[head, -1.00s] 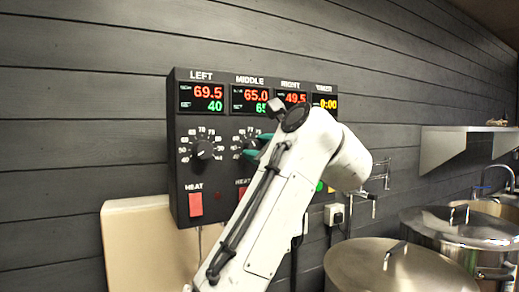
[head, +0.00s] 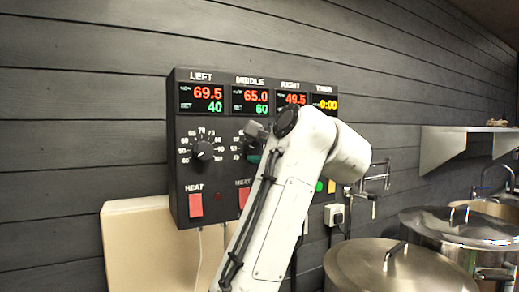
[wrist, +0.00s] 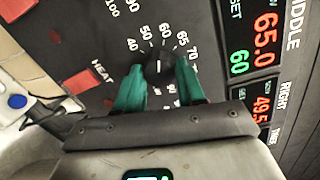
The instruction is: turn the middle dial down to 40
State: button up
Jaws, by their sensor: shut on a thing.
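The black control panel (head: 180,110) hangs on the dark plank wall. Its middle display (head: 250,100) reads 65.0 in red and 60 in green; the wrist view shows the same display (wrist: 258,40). The middle dial (wrist: 161,62) is a black knob among white numbers, its top pointing about at 60. My gripper (wrist: 160,84) has its green fingers on both sides of this knob, shut on it. In the head view my gripper (head: 255,150) and arm hide most of the middle dial.
The left dial (head: 203,150) and its display (head: 202,98), reading 69.5 and 40, are close by on the left. A red heat switch (head: 195,205) is below. Lidded steel pots (head: 400,265) stand at lower right, under a wall shelf (head: 460,145).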

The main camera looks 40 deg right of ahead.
jog(key=n, duration=0.7)
jog(key=n+p, duration=0.1)
jog(key=n, duration=0.1)
jog(key=shift+a+f+n+g+h, duration=0.1)
jog(key=shift+a+n+g+h, duration=0.05)
jog(key=shift+n+g+h, duration=0.2)
jog(key=shift+n, duration=0.25)
jog(key=o, duration=1)
jog(key=shift+o, duration=0.2)
jog(key=shift+h, duration=0.25)
jog(key=b+v, duration=0.2)
jog(key=v, duration=0.8)
jog(key=shift+s, duration=0.4)
